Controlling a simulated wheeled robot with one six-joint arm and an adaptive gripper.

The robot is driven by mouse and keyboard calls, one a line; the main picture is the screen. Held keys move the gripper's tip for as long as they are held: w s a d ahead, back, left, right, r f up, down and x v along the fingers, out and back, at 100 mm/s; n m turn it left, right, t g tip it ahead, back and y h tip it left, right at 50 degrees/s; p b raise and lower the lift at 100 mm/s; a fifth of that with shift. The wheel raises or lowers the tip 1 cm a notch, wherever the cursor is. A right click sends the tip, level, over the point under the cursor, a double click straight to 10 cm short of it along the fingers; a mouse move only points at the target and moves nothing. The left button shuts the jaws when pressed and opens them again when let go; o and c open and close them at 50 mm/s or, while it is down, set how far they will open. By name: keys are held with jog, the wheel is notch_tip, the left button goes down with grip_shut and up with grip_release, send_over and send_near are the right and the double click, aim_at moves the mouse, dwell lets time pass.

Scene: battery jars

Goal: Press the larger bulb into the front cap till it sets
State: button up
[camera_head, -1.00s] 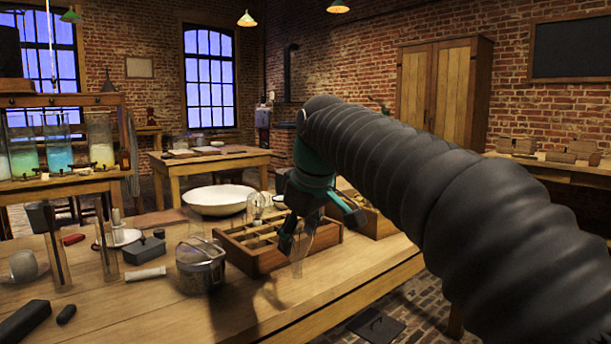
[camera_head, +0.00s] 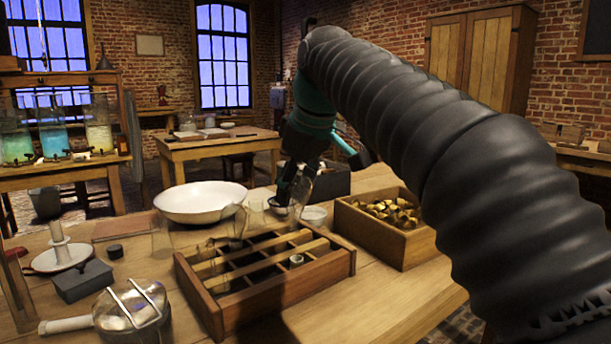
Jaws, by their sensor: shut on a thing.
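My gripper (camera_head: 291,190) is near the middle, above the far side of the table. It is shut on a clear glass bulb (camera_head: 301,189), which shows faintly between and below the fingers. Its lower end hangs near two small round pale pieces, one (camera_head: 279,206) just below the fingers and one (camera_head: 313,213) a little to the right. I cannot tell which of these is the front cap, nor whether the bulb touches either. Other clear glass pieces (camera_head: 238,226) stand to the left, by the divided tray.
The divided wooden tray (camera_head: 215,314) is in front, with a small metal ring (camera_head: 296,259) in it. A wooden box (camera_head: 384,240) of brass pieces stands right. A white basin (camera_head: 200,203) is behind left. A wire-bailed glass jar (camera_head: 133,305) is front left.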

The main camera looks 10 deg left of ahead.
aim_at(299, 224)
jog(key=shift+w, duration=0.1)
jog(key=shift+f+b, duration=0.65)
jog(key=shift+f, duration=0.35)
jog(key=shift+f+b, duration=1.3)
jog(key=shift+d+f, duration=0.15)
jog(key=shift+f, duration=0.05)
jog(key=shift+f+p, duration=0.1)
jog(key=shift+p, duration=0.2)
jog(key=shift+f, duration=1.15)
dwell(3.9)
